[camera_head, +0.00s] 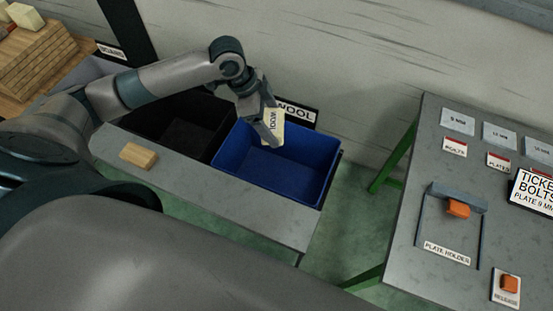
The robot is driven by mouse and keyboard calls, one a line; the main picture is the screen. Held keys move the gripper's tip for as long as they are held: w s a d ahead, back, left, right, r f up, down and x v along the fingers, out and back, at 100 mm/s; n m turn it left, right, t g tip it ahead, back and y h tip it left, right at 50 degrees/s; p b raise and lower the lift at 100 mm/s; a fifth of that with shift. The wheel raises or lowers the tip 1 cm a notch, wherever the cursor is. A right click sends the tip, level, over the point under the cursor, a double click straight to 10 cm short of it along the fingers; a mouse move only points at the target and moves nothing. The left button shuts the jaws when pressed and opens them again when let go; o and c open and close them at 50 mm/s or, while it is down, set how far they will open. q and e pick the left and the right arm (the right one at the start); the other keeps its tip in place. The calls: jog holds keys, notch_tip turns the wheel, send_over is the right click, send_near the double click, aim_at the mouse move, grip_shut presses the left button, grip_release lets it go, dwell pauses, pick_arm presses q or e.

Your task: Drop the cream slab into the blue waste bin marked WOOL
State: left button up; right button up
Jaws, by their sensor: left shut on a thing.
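The cream slab (272,128) has lettering on its face, partly hidden by the gripper fingers. My left gripper (272,132) is shut on the slab and holds it tilted over the back part of the blue bin (290,178). The bin is open at the top, and the part of its inside that shows looks empty. A sign reading WOOL (299,112) stands behind the bin, its left end partly hidden by the slab. My right gripper is not in view.
A black bin (178,126) stands left of the blue one. A wooden block (138,155) lies on the grey bench (215,197) in front. At right is a grey table (400,235) with labels, a plate holder (447,253) and orange parts. Stacked boards (38,58) sit far left.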

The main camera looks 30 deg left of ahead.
pick_arm(q)
jog(key=shift+f, duration=0.2)
jog(key=o, duration=1.1)
jog(key=shift+r, duration=0.15)
jog(key=b+v, duration=0.3)
jog(key=v, duration=1.4)
jog(key=shift+a, duration=0.15)
jog(key=shift+s, duration=0.25)
